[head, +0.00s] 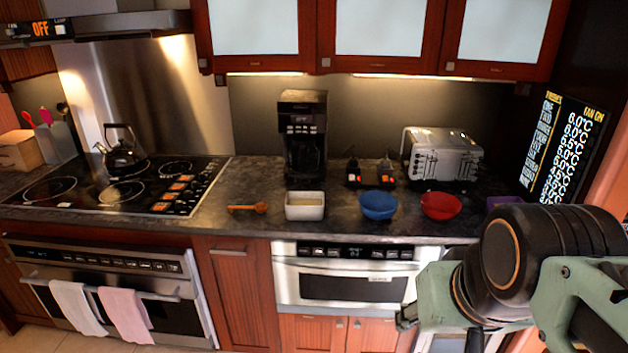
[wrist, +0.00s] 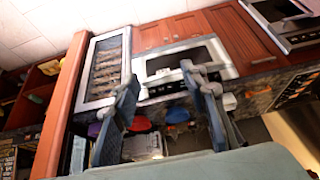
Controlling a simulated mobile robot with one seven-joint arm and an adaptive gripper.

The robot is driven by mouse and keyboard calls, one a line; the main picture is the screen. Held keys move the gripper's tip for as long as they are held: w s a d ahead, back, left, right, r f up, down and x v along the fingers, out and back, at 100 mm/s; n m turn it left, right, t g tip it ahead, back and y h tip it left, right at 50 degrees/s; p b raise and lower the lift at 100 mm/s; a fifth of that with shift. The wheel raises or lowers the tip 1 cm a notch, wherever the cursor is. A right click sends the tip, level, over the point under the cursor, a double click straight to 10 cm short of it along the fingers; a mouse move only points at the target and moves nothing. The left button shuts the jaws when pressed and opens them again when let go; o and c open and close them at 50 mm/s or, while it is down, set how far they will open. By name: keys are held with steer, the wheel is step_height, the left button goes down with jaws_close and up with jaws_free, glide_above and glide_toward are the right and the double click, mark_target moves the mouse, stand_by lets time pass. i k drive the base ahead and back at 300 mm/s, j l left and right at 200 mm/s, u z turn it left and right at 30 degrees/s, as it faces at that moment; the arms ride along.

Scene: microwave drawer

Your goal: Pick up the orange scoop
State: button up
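The orange scoop (head: 248,208) lies on the dark countertop (head: 345,212), left of the white rectangular bowl (head: 305,205) and right of the cooktop. In the wrist view a small orange shape, likely the scoop (wrist: 261,91), shows at the right beside the white bowl (wrist: 229,102). My gripper (wrist: 160,77) is open, its two fingers wide apart with nothing between them. It is well away from the scoop, with the microwave drawer and counter behind it. In the head view my arm is at the lower right, and the fingertips cannot be made out clearly.
A blue bowl (head: 378,205) and a red bowl (head: 441,206) stand right of the white bowl. A coffee maker (head: 303,137) and a toaster (head: 441,156) stand behind. The cooktop (head: 119,189) with a kettle (head: 121,152) is at left. The counter around the scoop is clear.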

mark_target(260, 208)
steer(key=i+j+z, duration=0.1)
steer(key=i+j, duration=0.7)
steer(key=i+j+z, duration=0.15)
steer(key=i+j, duration=0.2)
steer(key=j, duration=0.2)
steer(key=i+j+z, duration=0.1)
steer(key=i+j, duration=0.25)
steer(key=j, duration=0.15)
steer(key=k+j+u, duration=0.15)
steer(key=i+j+z, duration=0.1)
steer(key=i+z, duration=0.15)
steer(key=i, duration=0.2)
